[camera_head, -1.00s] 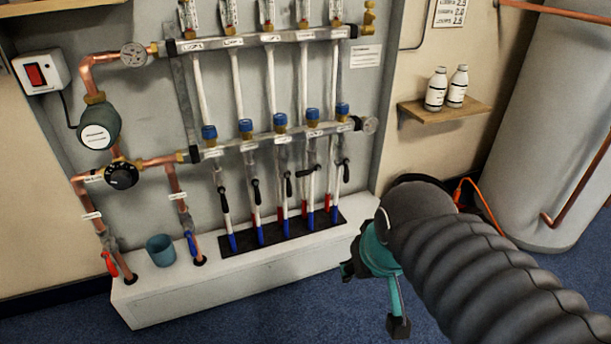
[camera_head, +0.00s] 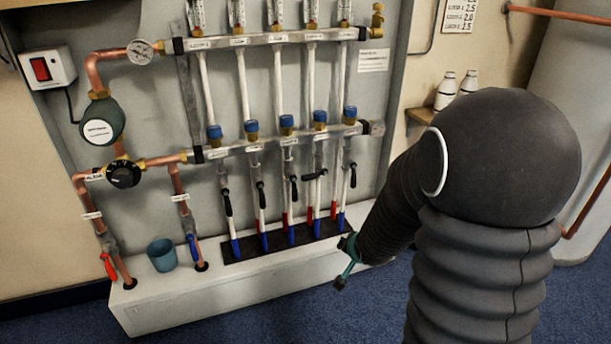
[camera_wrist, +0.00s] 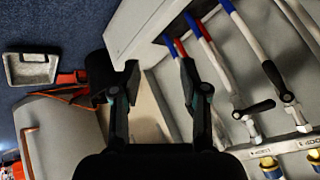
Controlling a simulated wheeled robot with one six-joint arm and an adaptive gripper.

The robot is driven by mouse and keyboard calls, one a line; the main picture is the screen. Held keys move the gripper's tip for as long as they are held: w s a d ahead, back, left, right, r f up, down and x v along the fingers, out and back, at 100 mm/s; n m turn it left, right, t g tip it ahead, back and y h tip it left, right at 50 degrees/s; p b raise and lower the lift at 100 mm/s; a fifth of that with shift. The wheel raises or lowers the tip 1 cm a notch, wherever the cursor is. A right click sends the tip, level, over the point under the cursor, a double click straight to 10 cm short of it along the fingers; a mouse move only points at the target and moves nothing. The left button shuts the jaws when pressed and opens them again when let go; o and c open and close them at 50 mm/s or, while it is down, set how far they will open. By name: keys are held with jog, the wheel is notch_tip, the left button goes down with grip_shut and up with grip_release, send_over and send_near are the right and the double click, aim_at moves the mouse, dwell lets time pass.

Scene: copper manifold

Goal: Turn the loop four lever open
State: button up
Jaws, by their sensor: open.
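The loop four lever (camera_head: 315,175) is black and lies crosswise to its pipe, fourth from the left in the row of loop levers on the manifold. In the wrist view a crosswise black lever (camera_wrist: 253,110), apparently the same one, lies right of my gripper (camera_wrist: 157,80). My gripper is open, with its two dark fingers apart and nothing seen between them. In the head view my gripper (camera_head: 347,262), partly hidden by my arm, is low in front of the white plinth, below and right of the lever, apart from it.
The neighbouring third lever (camera_head: 294,188) and fifth lever (camera_head: 353,175) hang along their pipes. A white plinth (camera_head: 185,295) runs below the manifold. A teal cup (camera_head: 162,255) stands on it at the left. White bottles (camera_head: 446,92) stand on a shelf to the right.

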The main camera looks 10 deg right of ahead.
jog(key=w+a+r+m+t+y, duration=0.1)
jog(key=w+a+m+t, duration=0.15)
jog(key=w, duration=0.25)
jog(key=m+t+y, duration=0.3)
jog(key=m+t, duration=0.2)
jog(key=t, duration=0.1)
send_near(310, 178)
jog(key=shift+g, duration=0.25)
jog(key=x, duration=1)
jog(key=shift+w+r, duration=0.1)
jog(key=shift+w, duration=0.35)
grip_shut()
